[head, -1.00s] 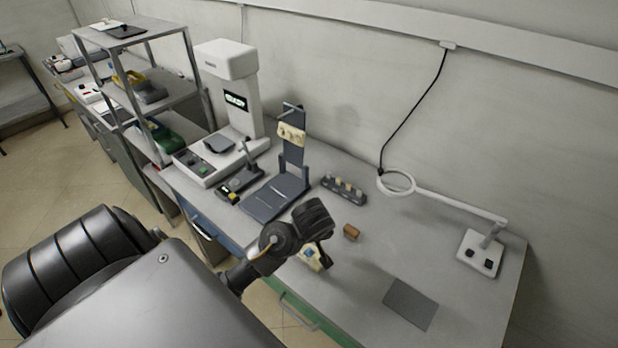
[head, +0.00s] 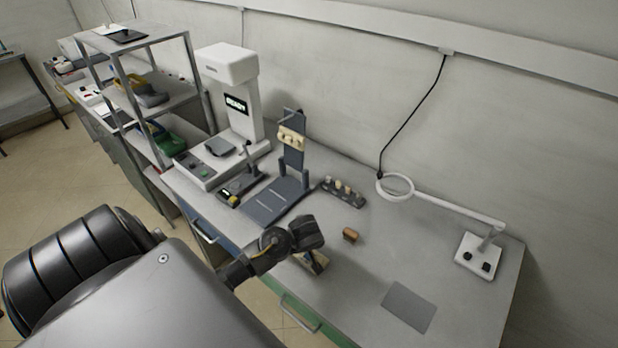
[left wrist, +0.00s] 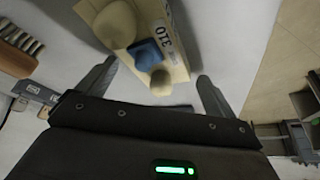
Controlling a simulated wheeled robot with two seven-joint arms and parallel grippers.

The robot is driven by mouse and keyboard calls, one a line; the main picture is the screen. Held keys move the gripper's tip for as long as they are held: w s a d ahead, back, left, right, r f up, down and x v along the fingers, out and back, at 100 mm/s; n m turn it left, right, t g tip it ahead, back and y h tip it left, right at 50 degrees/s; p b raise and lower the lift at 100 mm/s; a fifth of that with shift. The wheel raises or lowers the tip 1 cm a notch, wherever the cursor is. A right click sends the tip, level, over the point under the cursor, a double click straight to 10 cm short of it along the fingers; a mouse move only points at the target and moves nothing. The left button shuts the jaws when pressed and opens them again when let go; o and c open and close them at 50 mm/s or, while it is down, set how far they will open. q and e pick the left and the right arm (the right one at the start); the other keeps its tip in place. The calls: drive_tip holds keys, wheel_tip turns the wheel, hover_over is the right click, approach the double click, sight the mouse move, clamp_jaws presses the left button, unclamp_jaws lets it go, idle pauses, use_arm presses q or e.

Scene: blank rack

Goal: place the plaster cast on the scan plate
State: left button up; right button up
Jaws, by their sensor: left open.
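The plaster cast (left wrist: 155,45) is a cream block with rounded knobs, a blue piece and a "310" label, on the bench in the left wrist view. In the head view it (head: 317,265) is mostly hidden under my left gripper (head: 314,256). In the left wrist view my left gripper (left wrist: 155,88) is open, its fingers apart on either side of the cast's near end. Contact cannot be told. The scan plate (head: 220,147) looks to be the dark, empty plate on the white scanner (head: 233,100), whose screen appears to read "READY". My right gripper is not in view.
A dark blue stand (head: 277,200) holding a cream piece lies between gripper and scanner. A rack of small pegs (head: 343,192), a brown brush (head: 350,234), a grey mat (head: 408,306) and a ring lamp (head: 395,187) are on the bench. A metal shelf (head: 140,80) stands left.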

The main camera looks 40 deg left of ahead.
use_arm(q)
drive_tip(key=shift+c, duration=0.2)
